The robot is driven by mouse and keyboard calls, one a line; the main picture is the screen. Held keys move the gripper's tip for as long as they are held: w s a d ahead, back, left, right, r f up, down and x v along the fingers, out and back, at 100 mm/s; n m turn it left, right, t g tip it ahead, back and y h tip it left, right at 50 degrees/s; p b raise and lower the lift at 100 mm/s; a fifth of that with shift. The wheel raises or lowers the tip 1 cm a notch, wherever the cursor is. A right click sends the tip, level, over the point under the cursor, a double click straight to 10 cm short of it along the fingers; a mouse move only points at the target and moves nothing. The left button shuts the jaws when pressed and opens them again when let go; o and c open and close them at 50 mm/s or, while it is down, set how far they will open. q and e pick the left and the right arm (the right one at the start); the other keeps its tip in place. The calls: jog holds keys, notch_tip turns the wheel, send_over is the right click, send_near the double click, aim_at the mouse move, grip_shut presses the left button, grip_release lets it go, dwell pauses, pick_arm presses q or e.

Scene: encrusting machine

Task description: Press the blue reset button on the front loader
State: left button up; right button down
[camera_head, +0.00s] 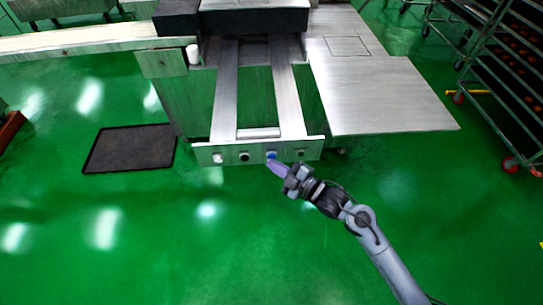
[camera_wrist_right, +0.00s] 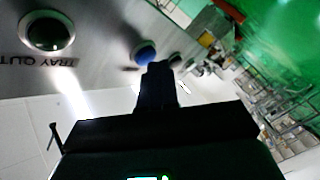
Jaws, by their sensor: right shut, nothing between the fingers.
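The blue button (camera_head: 271,154) sits on the front panel (camera_head: 205,154) of the front loader, at the end of its two rails. It also shows in the right wrist view (camera_wrist_right: 146,50), upper middle. My right gripper (camera_head: 276,168) is shut and empty, its fingertips just in front of and slightly below the blue button in the head view. In the right wrist view the shut fingers (camera_wrist_right: 157,82) reach up to the button's lower right edge. I cannot tell whether they touch it. My left gripper is in neither view.
Other buttons share the panel: a pale one (camera_head: 217,157), a dark one (camera_head: 244,156) and one at right (camera_head: 299,152). A green button (camera_wrist_right: 47,32) lies near the "TRAY OUT" lettering. A dark mat (camera_head: 130,148) and wheeled rack (camera_head: 500,75) flank clear green floor.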

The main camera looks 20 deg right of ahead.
jog(key=shift+s+a, duration=0.15)
jog(key=shift+s, duration=0.35)
jog(key=shift+r, duration=0.1)
jog(key=s+p, duration=0.1)
jog(key=s, duration=0.1)
jog(key=s+a+p, duration=0.1)
jog(key=s+p, duration=0.1)
jog(key=shift+s+a, duration=0.2)
jog(key=shift+s, duration=0.15)
dwell(0.5)
